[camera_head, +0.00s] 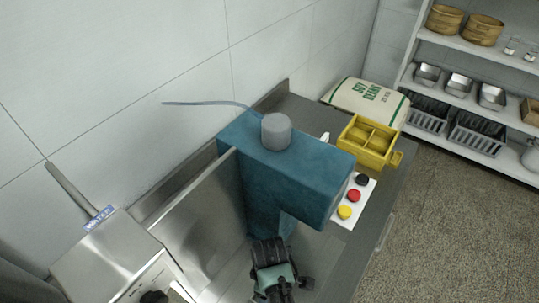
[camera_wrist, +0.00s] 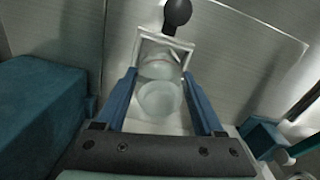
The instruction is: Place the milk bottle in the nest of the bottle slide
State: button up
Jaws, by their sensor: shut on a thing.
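In the wrist view, my gripper (camera_wrist: 159,76) has its two blue fingers on either side of a pale, translucent round bottle (camera_wrist: 160,99), and it is shut on it. I take this to be the milk bottle. Just beyond the fingertips is a pale square frame (camera_wrist: 186,42) with a black ball knob (camera_wrist: 177,12), which looks like the nest of the bottle slide. The bottle lines up with this frame, but I cannot tell whether it rests inside. In the head view my gripper (camera_head: 269,252) is below the teal mill (camera_head: 290,180); its fingertips, the bottle and the nest are hidden.
A steel panel (camera_head: 200,215) stands left of the mill. A button panel (camera_head: 352,205) with black, red and yellow buttons is at its right. A yellow divided box (camera_head: 368,142) and a soy bean sack (camera_head: 366,104) are behind. In the wrist view, a teal block (camera_wrist: 45,115) is close at left.

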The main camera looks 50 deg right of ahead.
jog(key=shift+f, duration=0.15)
jog(key=o, duration=1.3)
notch_tip(320, 180, up, 12)
jog(key=shift+r+b, duration=0.2)
jog(key=shift+b, duration=0.25)
